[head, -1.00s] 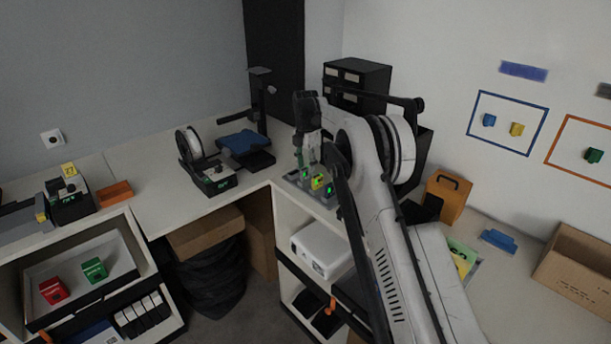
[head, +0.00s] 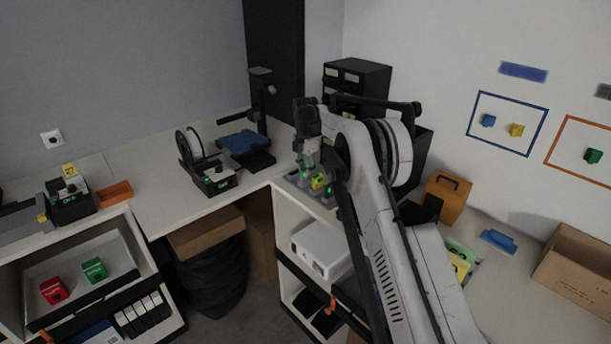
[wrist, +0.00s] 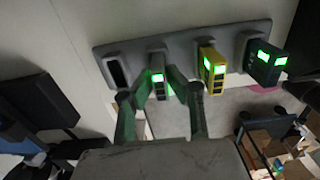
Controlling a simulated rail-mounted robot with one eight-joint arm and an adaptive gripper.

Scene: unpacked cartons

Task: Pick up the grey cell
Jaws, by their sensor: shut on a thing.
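The grey cell (wrist: 158,86) has a lit green display and sits at the second place from the left on the grey charging bar (wrist: 130,51) in the wrist view. My gripper (wrist: 161,88) is shut on it, with one finger on each side. The cell's upper end is still at the bar; I cannot tell whether it is fully seated. In the head view my gripper (head: 306,172) is down at the charging bar (head: 325,199), and the fingers largely hide the grey cell there.
A yellow cell (wrist: 212,70) stands close to the right of the grey cell, with a dark green cell (wrist: 266,62) beyond it. The leftmost slot (wrist: 117,70) is empty. A spool device (head: 208,176) and a black drawer unit (head: 355,78) stand nearby.

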